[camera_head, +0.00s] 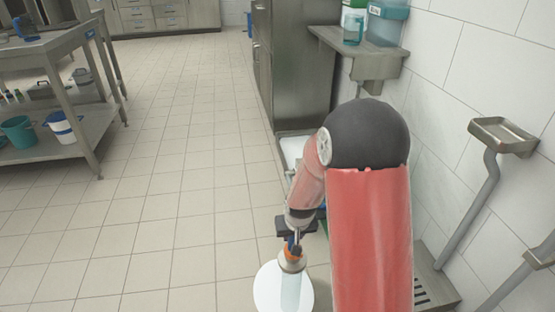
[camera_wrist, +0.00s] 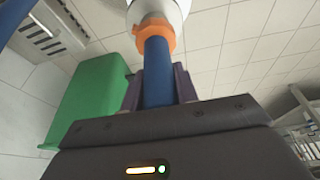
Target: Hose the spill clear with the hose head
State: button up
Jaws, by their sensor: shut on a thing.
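My gripper (camera_head: 294,236) is at the lower middle of the head view, in front of my red arm. It is shut on the hose head, whose blue handle (camera_wrist: 158,72) stands between the two fingers in the wrist view. The hose head has an orange collar (camera_head: 292,260) and a white round end (camera_head: 266,290). A pale blue streak shows over the white end; I cannot tell whether it is water. The orange collar also shows in the wrist view (camera_wrist: 155,32). I cannot make out a spill on the tiled floor in either view.
A steel table (camera_head: 75,138) with buckets on its lower shelf stands at left. A steel cabinet (camera_head: 298,70) and a wall shelf (camera_head: 362,56) are at right. A floor grate (camera_head: 432,284) lies by the right wall. A green box (camera_wrist: 92,95) is beside my gripper. Open floor lies at left centre.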

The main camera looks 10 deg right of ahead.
jog(key=w+r+m+b, duration=0.1)
jog(key=w+r+b, duration=0.6)
jog(key=w+r, duration=0.15)
notch_tip(320, 180, up, 15)
jog(key=s+a+m+b, duration=0.1)
jog(key=s+m+b, duration=0.1)
jog(key=b, duration=0.3)
jog(key=shift+h, duration=0.4)
jog(key=shift+f, duration=0.2)
